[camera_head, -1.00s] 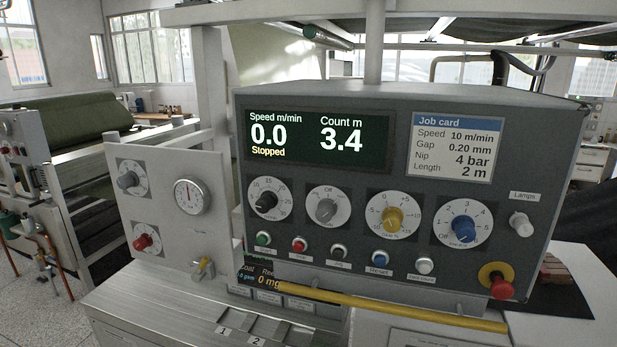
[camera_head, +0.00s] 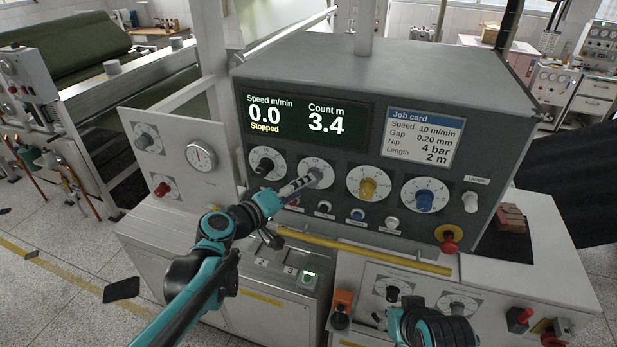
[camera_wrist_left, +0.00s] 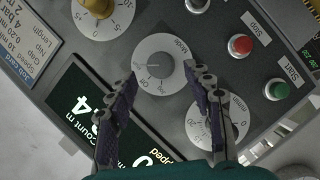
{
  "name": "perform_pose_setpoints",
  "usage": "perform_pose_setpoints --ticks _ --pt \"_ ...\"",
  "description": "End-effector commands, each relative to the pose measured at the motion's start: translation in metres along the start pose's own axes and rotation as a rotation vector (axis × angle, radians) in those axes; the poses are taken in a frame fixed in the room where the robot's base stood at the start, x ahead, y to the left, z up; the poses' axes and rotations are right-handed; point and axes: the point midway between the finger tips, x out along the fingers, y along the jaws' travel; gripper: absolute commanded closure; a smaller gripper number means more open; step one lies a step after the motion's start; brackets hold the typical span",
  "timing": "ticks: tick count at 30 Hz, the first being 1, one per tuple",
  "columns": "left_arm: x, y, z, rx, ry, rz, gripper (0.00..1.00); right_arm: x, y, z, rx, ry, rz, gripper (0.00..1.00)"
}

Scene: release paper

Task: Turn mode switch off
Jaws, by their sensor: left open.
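The mode switch is a grey knob (camera_head: 321,176) on a white round dial in the control panel's row of knobs. In the left wrist view the grey knob (camera_wrist_left: 157,65) lies between and beyond the fingertips, with "Mode" and "Off" printed around it. Its exact pointer direction is hard to read. My left gripper (camera_head: 300,186) reaches to the dial from the lower left, and its fingers (camera_wrist_left: 163,80) are apart with nothing held. I cannot tell whether a fingertip touches the knob. Part of my right arm shows at the bottom; its gripper is not visible.
A black knob (camera_head: 265,162) and a yellow knob (camera_head: 368,188) flank the mode switch. Push buttons, including a red one (camera_wrist_left: 241,45) and a green one (camera_wrist_left: 277,90), sit below. The display (camera_head: 297,122) reads 0.0, Stopped. A yellow bar (camera_head: 370,252) runs along the panel's front.

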Motion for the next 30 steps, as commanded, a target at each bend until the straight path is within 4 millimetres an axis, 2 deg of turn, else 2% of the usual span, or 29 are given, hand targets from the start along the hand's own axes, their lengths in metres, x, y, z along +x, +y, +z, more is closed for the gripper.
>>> perform_pose_setpoints --ticks 3,9,20,26,30 --pt "0.021 0.002 0.0 0.002 -0.003 0.001 0.49 -0.003 0.0 -0.002 0.0 0.0 0.0 1.0" --pt "0.045 0.001 0.0 0.001 -0.002 0.0 0.49 -0.006 0.0 -0.005 0.0 0.0 0.0 1.0" --pt "0.051 0.0 0.0 0.001 0.0 -0.001 0.49 -0.006 0.0 -0.005 0.0 0.0 0.0 1.0" --pt "0.051 0.0 0.0 0.001 0.0 -0.001 0.99 -0.006 0.0 -0.005 0.0 0.0 0.0 1.0" --pt "0.051 0.0 0.0 0.001 0.0 -0.001 0.99 -0.006 0.0 -0.005 0.0 0.0 0.0 1.0"
